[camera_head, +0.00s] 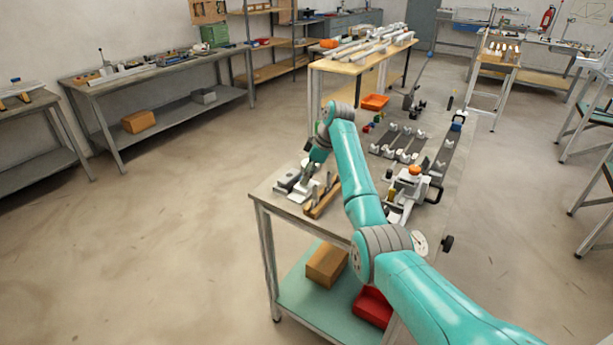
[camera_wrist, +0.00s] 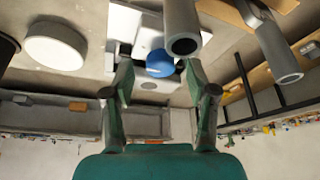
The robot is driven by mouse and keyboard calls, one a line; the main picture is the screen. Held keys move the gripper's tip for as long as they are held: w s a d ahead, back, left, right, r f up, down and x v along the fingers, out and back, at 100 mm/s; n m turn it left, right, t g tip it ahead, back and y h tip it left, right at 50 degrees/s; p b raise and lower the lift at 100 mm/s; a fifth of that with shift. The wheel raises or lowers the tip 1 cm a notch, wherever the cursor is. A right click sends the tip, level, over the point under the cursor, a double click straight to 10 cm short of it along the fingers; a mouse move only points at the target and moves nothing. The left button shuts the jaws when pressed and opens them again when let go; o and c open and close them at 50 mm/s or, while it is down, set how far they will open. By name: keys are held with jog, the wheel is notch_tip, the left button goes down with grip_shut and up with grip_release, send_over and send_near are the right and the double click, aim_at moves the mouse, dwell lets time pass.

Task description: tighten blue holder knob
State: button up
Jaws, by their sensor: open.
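In the wrist view a round blue knob (camera_wrist: 160,63) sits on a pale, block-like holder (camera_wrist: 150,38). My gripper (camera_wrist: 158,73) is open, with one finger on each side of the knob in the picture. I cannot tell whether the fingers touch it. A grey tube end (camera_wrist: 183,46) partly overlaps the knob's right side. In the head view my gripper (camera_head: 311,168) points down over the pale holder (camera_head: 288,184) at the bench's near left corner. The blue knob cannot be made out there.
A white round disc (camera_wrist: 55,45) and another grey tube (camera_wrist: 280,55) flank the knob. On the bench (camera_head: 262,193), a wooden piece (camera_head: 322,203) lies close to my gripper. A clamp with an orange knob (camera_head: 414,170) and several grey fixtures (camera_head: 400,142) stand to the right.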

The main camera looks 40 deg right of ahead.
jog(key=shift+w+a+f, duration=0.15)
jog(key=shift+f, duration=0.35)
grip_shut()
